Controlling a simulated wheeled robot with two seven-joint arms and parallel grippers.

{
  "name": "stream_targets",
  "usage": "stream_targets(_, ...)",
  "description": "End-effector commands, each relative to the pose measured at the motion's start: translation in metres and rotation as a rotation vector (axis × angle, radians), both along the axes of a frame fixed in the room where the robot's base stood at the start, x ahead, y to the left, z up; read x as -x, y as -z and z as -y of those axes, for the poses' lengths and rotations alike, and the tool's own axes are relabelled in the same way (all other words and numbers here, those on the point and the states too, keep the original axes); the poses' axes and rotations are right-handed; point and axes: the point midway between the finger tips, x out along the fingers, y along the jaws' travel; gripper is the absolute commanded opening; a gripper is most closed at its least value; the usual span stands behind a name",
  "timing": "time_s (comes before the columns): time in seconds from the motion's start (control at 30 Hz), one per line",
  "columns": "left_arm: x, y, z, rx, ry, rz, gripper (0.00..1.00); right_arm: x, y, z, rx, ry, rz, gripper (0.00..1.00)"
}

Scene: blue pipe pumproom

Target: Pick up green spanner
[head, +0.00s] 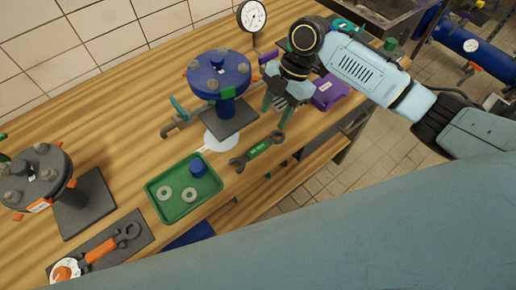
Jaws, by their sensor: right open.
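The green spanner (259,151) lies flat on the wooden bench, near its front edge, to the right of the green tray. It has dark jaws at both ends and a green middle with small light lettering. My right gripper (277,114) is above and just behind the spanner's right end, fingers pointing down. It is open, with nothing visible between its fingers, and appears apart from the spanner. My left gripper is out of view.
A blue flange on a dark base (220,77) stands close left of my right gripper. A green tray (157,203) holds washers and a blue part. A purple box (328,93) is to the right. A grey flange (37,176) and an orange-handled wrench (102,248) are at left.

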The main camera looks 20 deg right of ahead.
Motion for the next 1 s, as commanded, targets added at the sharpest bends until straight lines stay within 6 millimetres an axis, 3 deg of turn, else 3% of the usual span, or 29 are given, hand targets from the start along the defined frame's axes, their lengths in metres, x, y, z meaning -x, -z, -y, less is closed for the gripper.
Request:
stream_targets(0.3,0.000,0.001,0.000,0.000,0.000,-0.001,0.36,0.009,0.055,-0.022,-0.001,0.000,-0.004,0.47)
stream_targets(0.57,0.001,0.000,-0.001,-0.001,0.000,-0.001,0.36,0.010,0.073,-0.029,0.000,0.001,-0.003,0.47)
stream_targets(0.8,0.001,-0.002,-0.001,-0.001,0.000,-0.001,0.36,0.012,0.106,-0.042,0.000,0.001,-0.003,0.47)
stream_targets(1.0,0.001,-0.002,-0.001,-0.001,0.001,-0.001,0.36,0.013,0.114,-0.044,0.001,0.000,0.001,0.47)
